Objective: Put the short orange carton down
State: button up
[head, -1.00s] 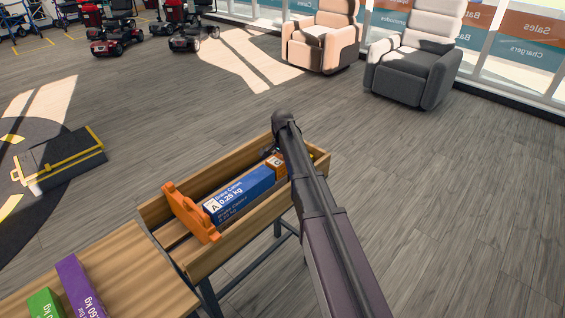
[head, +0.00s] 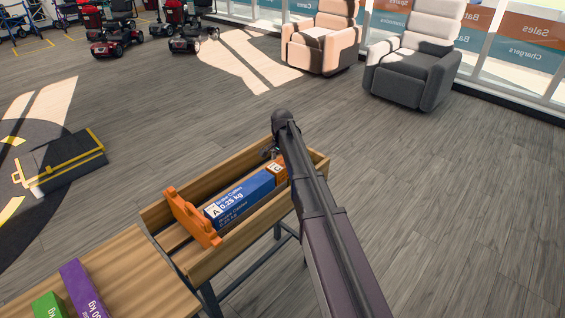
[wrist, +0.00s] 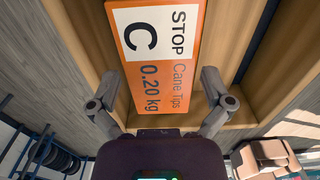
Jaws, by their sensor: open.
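The short orange carton (wrist: 155,50), marked "C", "Cane Tips" and "0.20 kg", lies in the wooden trough in the wrist view. In the head view a small part of the orange carton (head: 277,171) shows at the end of the blue carton (head: 240,198), partly hidden by my arm. My gripper (wrist: 165,80) is open, with one finger on each side of the orange carton's near end and a visible gap on the right. The blue carton, marked "A" and "0.25 kg", lies in the same trough behind an orange bracket (head: 190,217).
The wooden trough (head: 237,245) has raised side walls close around the cartons. A wooden table (head: 137,265) at the lower left holds a purple carton (head: 86,290) and a green carton (head: 48,306). Open floor and armchairs lie beyond.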

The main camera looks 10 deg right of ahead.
aim_at(282, 163)
notch_tip(282, 163, up, 11)
jog(key=p, duration=1)
jog(key=shift+s, duration=0.1)
dwell(0.6)
jog(key=s+n, duration=1)
jog(key=s, duration=1.9)
jog(key=shift+d+n, duration=0.15)
jog(key=shift+n, duration=0.25)
jog(key=c, duration=0.6)
